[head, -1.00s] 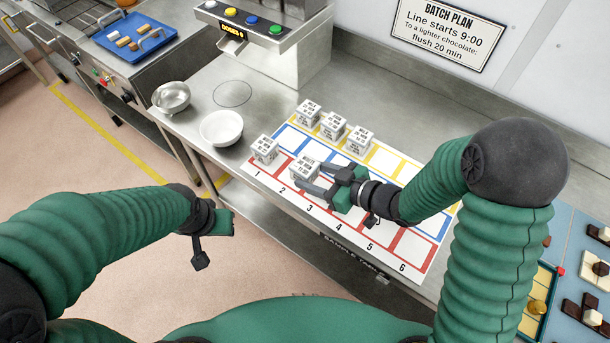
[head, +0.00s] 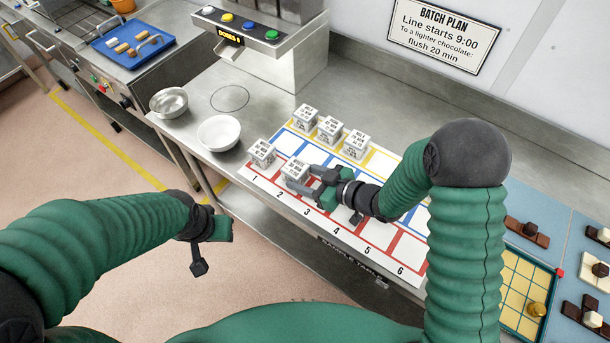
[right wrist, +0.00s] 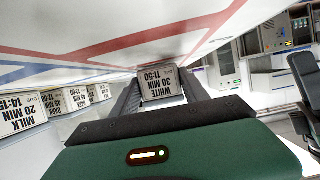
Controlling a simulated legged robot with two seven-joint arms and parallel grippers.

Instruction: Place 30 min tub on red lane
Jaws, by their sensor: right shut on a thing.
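My right gripper (head: 306,184) is shut on a white tub (head: 295,171) at red square 2 of the lane sheet (head: 388,270). In the right wrist view the tub's label (right wrist: 161,84) reads upside down "WHITE 30 MIN 11:50", between the two fingers. It sits at or just above the sheet; I cannot tell if it touches. Another tub (head: 262,153) stands on red square 1. Three tubs stand on the yellow row at the back, one of them at its left end (head: 305,117). My left gripper (head: 217,229) hangs over the floor, its fingers unclear.
A white bowl (head: 219,133) and a metal bowl (head: 170,101) stand left of the sheet. A dispenser (head: 240,30) is behind them. Red squares 3 to 6 are empty.

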